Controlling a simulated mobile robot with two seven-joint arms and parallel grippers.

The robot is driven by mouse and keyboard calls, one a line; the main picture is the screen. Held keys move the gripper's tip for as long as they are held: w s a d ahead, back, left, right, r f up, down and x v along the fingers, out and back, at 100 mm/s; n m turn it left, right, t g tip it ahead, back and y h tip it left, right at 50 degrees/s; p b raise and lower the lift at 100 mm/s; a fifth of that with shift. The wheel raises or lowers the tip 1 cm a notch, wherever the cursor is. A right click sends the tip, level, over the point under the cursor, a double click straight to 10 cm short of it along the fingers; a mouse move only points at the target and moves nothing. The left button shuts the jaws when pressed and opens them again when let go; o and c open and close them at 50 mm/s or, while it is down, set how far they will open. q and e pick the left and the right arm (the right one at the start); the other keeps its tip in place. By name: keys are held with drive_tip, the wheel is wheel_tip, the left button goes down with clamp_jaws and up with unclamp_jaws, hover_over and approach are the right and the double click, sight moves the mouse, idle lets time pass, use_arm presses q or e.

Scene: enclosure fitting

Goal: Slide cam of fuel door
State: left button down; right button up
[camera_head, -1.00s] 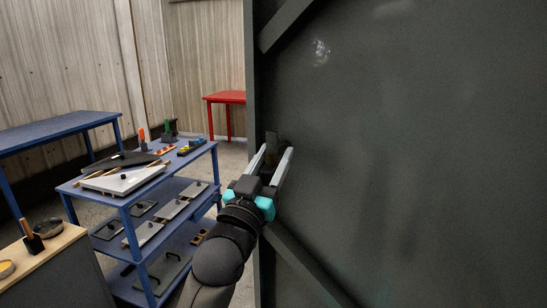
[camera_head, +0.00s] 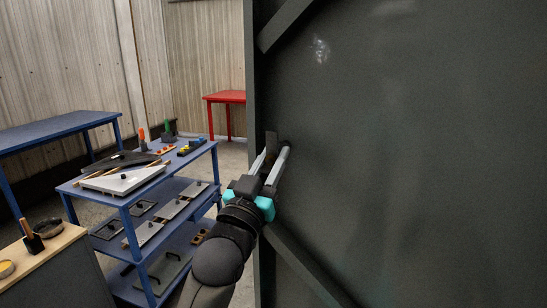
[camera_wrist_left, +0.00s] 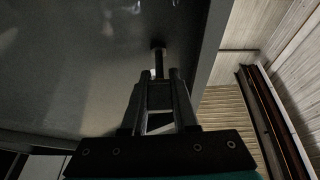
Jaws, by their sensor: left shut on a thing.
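The fuel door (camera_head: 420,150) is a large dark grey panel filling the right of the head view. The cam (camera_head: 271,141) is a small dark piece near the door's left edge. My left gripper (camera_head: 275,154) reaches up to it from below, its two light fingers closed on it. In the left wrist view, the cam (camera_wrist_left: 158,58) stands out from the door face (camera_wrist_left: 80,60) between the fingertips of my left gripper (camera_wrist_left: 160,76). The fingers partly hide the cam. My right gripper is in neither view.
A diagonal brace (camera_head: 306,266) crosses the door below my left gripper. A blue shelf cart (camera_head: 128,198) with plates and small parts stands to the left. A blue table (camera_head: 60,131) and a red table (camera_head: 226,97) stand farther back. Open floor lies behind the cart.

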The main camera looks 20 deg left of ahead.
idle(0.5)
use_arm(q)
drive_tip(key=shift+f, duration=1.2)
drive_tip(key=c, duration=1)
unclamp_jaws()
drive_tip(key=shift+w, duration=0.1)
drive_tip(key=o, duration=0.3)
drive_tip(key=shift+r, duration=0.25)
drive_tip(key=b+v, duration=0.2)
drive_tip(key=v, duration=1.3)
drive_tip(key=shift+s, duration=0.25)
